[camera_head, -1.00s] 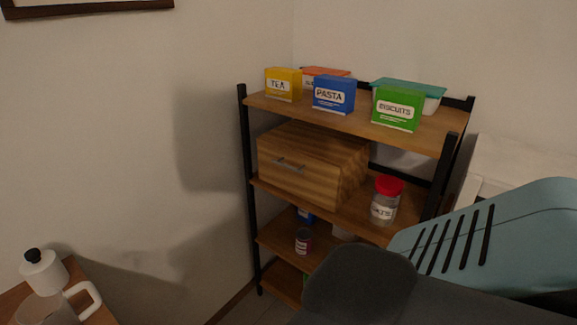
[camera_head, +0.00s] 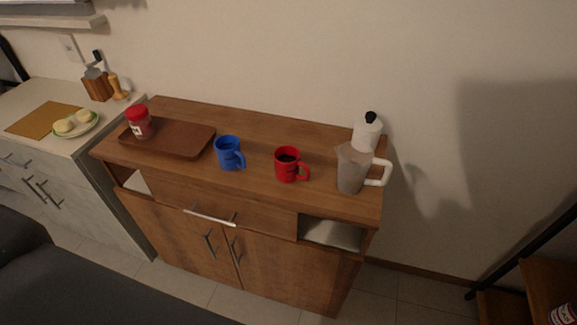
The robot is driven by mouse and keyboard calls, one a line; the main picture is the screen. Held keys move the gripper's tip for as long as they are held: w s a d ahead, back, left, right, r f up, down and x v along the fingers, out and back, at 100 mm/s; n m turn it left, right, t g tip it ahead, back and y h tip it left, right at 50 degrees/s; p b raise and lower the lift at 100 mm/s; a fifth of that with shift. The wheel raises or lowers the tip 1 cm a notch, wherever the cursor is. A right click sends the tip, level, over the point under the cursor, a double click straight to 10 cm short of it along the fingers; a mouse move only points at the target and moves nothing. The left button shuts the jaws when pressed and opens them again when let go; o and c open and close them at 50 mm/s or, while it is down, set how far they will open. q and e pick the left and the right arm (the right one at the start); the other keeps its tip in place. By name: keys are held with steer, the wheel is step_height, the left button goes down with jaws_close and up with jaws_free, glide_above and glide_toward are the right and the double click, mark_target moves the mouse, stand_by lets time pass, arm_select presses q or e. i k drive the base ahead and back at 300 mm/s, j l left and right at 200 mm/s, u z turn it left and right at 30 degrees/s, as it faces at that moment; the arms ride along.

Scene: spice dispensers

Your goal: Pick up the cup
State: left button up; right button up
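A blue cup (camera_head: 228,153) stands upright on the wooden cabinet top, near its middle, with its handle toward the lower right. A red cup (camera_head: 288,164) stands upright to its right, with dark contents and its handle to the right. The frames do not show which cup the task names. Neither of my grippers is in view.
The wooden cabinet (camera_head: 272,132) also holds a brown tray (camera_head: 180,142), a red-lidded jar (camera_head: 139,123), a clear pitcher (camera_head: 351,170) and a white pot (camera_head: 367,132). A counter (camera_head: 30,97) stands at left, a shelf (camera_head: 537,280) at lower right.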

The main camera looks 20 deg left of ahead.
mark_target(292, 168)
steer(key=i+l+u, duration=0.15)
steer(key=l+u, duration=0.2)
steer(key=l, duration=0.15)
steer(key=l+u, duration=0.35)
steer(key=l, duration=0.15)
steer(key=l+u, duration=0.35)
steer(key=l, duration=0.25)
steer(key=i, duration=0.05)
